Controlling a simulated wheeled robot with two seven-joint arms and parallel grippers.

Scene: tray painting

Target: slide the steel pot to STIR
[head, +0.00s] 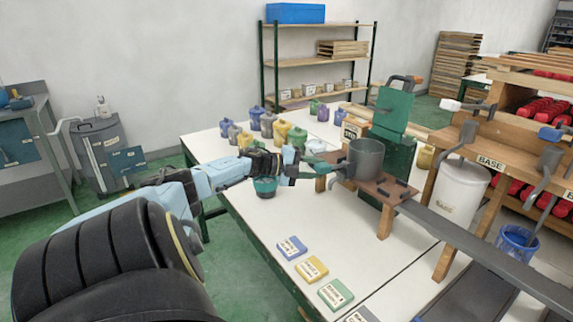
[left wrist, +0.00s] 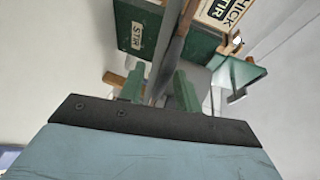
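The steel pot (head: 367,160), a grey open cylinder, stands upright on a brown wooden stand (head: 388,190) in the head view. A small grey handle (head: 337,178) is on its left side. My left gripper (head: 318,172) is just left of the pot, near that handle. In the left wrist view the gripper's green fingers (left wrist: 158,88) are apart, with a grey bar between them; I cannot tell whether they touch it. A green upright board (head: 392,110) stands behind the pot. My right gripper is out of view.
A long grey rail (head: 480,240) runs from the stand to the lower right. Several coloured jars (head: 268,124) stand at the table's back left. A green jar (head: 265,188) is under my left wrist. Coloured cards (head: 311,269) lie in front. A white bucket (head: 460,190) stands right.

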